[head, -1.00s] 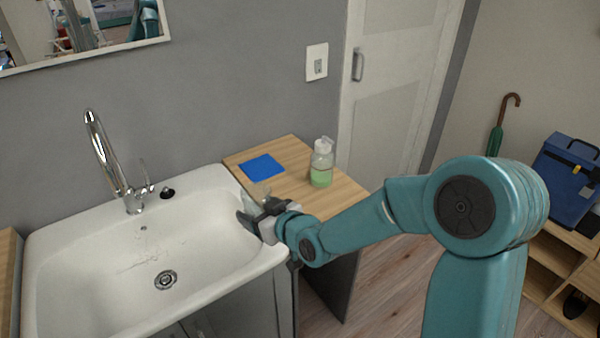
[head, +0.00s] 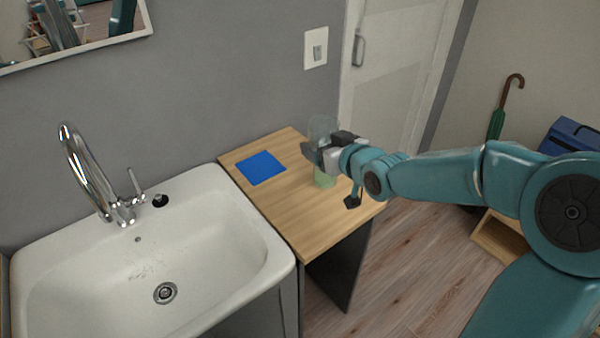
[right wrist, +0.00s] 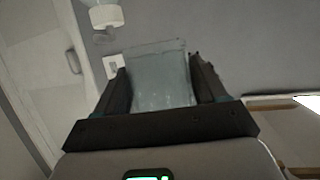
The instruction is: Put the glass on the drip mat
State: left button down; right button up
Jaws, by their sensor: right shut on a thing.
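The clear glass (head: 322,127) is held between the fingers of my right gripper (head: 324,146), above the wooden counter. In the right wrist view the glass (right wrist: 161,75) fills the gap between the two dark fingers (right wrist: 160,88). The drip mat, a flat blue square (head: 260,167), lies bare on the counter, to the left of the gripper. My left gripper is in neither current view.
The wooden counter (head: 290,212) has free room in front of the mat.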

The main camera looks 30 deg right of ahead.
aim_at(331, 210)
jog(key=shift+s+d+r+m+h, duration=0.15)
jog(key=shift+s+d+r+h, duration=0.15)
jog(key=shift+d+r, duration=0.2)
jog(key=shift+s+d+r+m+h, duration=0.15)
jog(key=shift+s+d+r+h, duration=0.1)
jog(key=shift+d+r, duration=0.25)
jog(key=shift+s+d+f+p, duration=0.15)
jog(key=shift+s+d+p, duration=0.05)
jog(key=shift+p, duration=0.1)
jog(key=f, duration=2)
jog(key=shift+w+d, duration=0.1)
jog(key=shift+d, duration=0.1)
jog(key=shift+a, duration=0.1)
jog(key=shift+f, duration=0.15)
jog(key=o, duration=1.2)
